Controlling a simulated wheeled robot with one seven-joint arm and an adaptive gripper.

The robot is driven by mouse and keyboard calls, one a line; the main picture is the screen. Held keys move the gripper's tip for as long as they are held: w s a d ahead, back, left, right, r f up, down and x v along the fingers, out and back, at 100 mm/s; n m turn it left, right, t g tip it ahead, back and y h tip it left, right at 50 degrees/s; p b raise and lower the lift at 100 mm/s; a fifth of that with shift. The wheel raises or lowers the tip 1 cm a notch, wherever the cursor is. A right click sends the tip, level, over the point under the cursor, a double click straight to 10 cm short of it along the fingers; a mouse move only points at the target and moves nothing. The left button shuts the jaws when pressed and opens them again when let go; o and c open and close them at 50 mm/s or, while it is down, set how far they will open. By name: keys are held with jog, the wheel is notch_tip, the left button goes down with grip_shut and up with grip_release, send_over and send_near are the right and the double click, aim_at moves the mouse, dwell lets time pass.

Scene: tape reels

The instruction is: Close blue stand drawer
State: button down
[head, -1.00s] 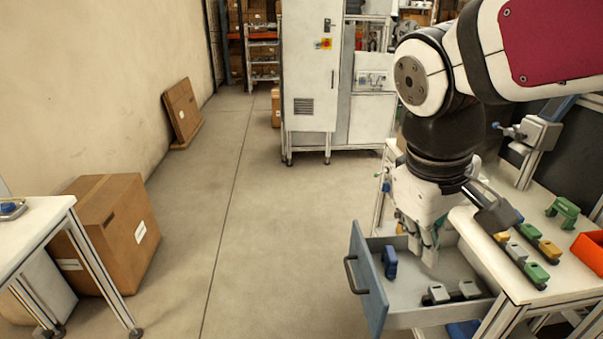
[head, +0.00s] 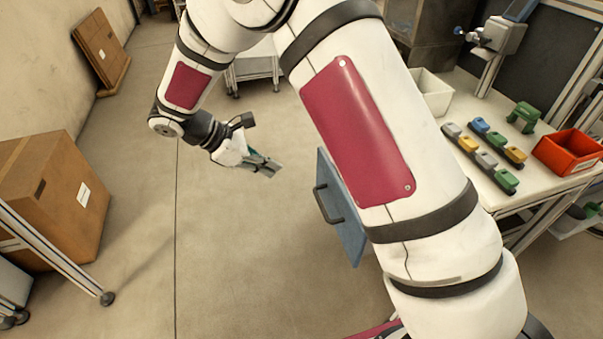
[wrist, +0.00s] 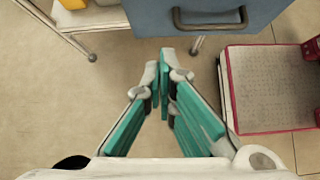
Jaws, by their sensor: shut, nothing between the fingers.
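The blue drawer front (head: 338,205) of the stand stands out from the workbench in the head view, with its dark handle (head: 327,203) facing left. My arm hides the drawer's inside and most of its side, so I cannot tell exactly how far out it is. My gripper (head: 274,169) is shut and empty, to the left of the drawer front and apart from it. In the wrist view the blue drawer front (wrist: 200,22) is at the top, with the handle (wrist: 210,22) ahead of the closed fingertips (wrist: 160,62).
The workbench (head: 455,92) on the right holds a red bin (head: 568,152), a green part (head: 524,116), racks of coloured blocks (head: 480,158) and a white bin (head: 432,90). Cardboard boxes (head: 55,195) stand at left. The floor between is clear.

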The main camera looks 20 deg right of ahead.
jog(key=p+x, duration=0.1)
jog(key=x, duration=1.2)
jog(key=shift+w+d+n, duration=0.3)
jog(key=shift+w+d, duration=0.25)
jog(key=shift+r, duration=0.1)
jog(key=d+b, duration=0.1)
jog(key=d, duration=2.7)
jog(key=shift+d+r, duration=0.1)
jog(key=shift+d, duration=0.05)
